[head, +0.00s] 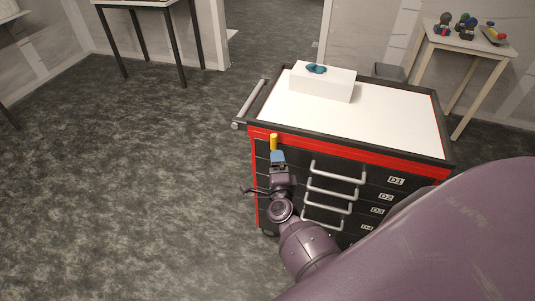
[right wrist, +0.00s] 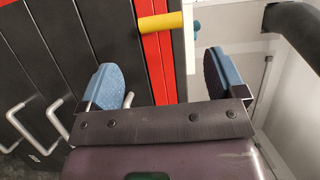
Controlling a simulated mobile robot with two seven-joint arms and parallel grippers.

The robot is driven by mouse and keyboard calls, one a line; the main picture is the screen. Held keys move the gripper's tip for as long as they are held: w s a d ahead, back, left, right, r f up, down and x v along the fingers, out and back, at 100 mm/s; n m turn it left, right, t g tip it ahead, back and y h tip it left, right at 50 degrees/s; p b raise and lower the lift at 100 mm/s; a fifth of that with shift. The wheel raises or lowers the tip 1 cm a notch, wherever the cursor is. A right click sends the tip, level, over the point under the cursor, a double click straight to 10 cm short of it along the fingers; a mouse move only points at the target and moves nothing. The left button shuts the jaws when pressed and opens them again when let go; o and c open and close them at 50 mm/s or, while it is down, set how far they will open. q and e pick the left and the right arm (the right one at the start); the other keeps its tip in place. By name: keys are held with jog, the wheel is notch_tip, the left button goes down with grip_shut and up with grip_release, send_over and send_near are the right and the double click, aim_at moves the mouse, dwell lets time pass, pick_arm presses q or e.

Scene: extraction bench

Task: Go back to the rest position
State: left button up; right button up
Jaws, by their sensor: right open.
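My right gripper (head: 277,158) is in front of the upper left corner of the cart's drawer front in the head view. In the right wrist view the right gripper (right wrist: 165,76) has its two blue finger pads wide apart with nothing between them. A yellow cylinder (head: 273,142) is at the cart's red top band, just beyond the fingertips. It also shows in the right wrist view (right wrist: 160,22), beyond the open jaws and apart from the pads. My left gripper is in neither view.
The black and red drawer cart (head: 380,153) has several silver handles and a white top. A white box (head: 322,84) with a teal object (head: 316,69) stands on it. A side table (head: 465,40) holds colourful items at the upper right. The floor left of the cart is clear.

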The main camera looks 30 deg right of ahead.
jog(key=s+a+r+n+y, duration=0.25)
jog(key=a+n+y, duration=0.5)
jog(key=n, duration=0.95)
jog(key=s+d+f+n+g+b, duration=0.1)
jog(key=s+f+n+g, duration=0.1)
jog(key=s, duration=0.7)
jog(key=s+d+f+n+g, duration=0.1)
jog(key=s+f+n+g, duration=0.1)
jog(key=s+f+n, duration=0.3)
jog(key=s+f, duration=0.1)
jog(key=s, duration=0.3)
jog(key=shift+d+b, duration=0.3)
jog(key=shift+b, duration=0.05)
jog(key=shift+s+f+y, duration=0.1)
jog(key=shift+y, duration=0.15)
jog(key=shift+c, duration=0.4)
